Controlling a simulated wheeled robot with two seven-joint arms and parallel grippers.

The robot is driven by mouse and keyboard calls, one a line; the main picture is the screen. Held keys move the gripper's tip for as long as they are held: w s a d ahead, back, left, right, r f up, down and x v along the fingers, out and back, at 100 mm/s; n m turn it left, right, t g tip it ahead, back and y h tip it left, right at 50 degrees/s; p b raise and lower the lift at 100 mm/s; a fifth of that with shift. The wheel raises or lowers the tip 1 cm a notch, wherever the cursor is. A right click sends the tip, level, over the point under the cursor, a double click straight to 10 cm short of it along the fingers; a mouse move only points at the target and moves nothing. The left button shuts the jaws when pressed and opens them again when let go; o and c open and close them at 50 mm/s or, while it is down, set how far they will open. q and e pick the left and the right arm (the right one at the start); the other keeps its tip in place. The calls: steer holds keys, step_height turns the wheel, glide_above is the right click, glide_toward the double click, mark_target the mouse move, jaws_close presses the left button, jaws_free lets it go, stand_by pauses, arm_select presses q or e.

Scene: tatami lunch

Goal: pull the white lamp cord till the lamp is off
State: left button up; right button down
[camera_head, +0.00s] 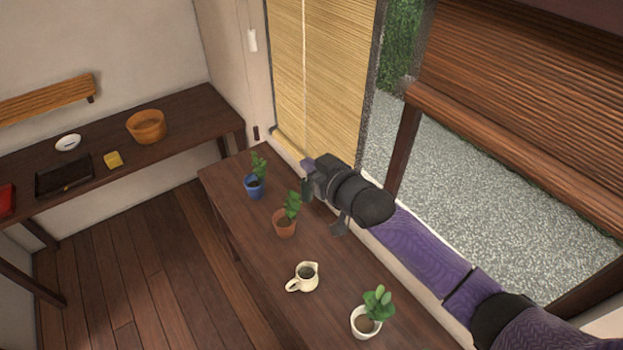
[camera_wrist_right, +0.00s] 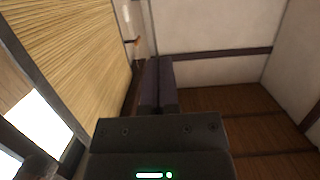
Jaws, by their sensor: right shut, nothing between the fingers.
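A thin white cord (camera_head: 304,60) hangs straight down in front of the bamboo blind in the head view. A white fitting (camera_head: 252,40) with a thin line above it is on the wall left of the blind. I cannot tell for sure which of these belongs to the lamp, and no lamp shade is visible. My right gripper (camera_head: 307,176) is above the far end of the plant table, near the blind's lower edge, apart from the cord. In the right wrist view its fingers (camera_wrist_right: 157,84) are together and empty. My left gripper is out of view.
The plant table (camera_head: 225,185) holds a blue pot (camera_head: 254,187), a terracotta pot (camera_head: 285,228), a cream jug (camera_head: 305,277) and a white pot (camera_head: 363,322) below my right arm. A bamboo blind (camera_head: 335,80) is beyond. A side table (camera_head: 190,110) stands left.

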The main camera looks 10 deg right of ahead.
mark_target(309, 194)
step_height(309, 194, down, 4)
steer(key=shift+s, duration=0.1)
stand_by(0.4)
step_height(309, 194, down, 4)
steer(key=b, duration=0.4)
steer(key=shift+f, duration=0.25)
step_height(309, 194, up, 6)
steer(key=f+p, duration=0.1)
steer(key=p, duration=0.4)
steer(key=v, duration=1)
steer(key=shift+f, duration=0.3)
steer(key=shift+d, duration=0.1)
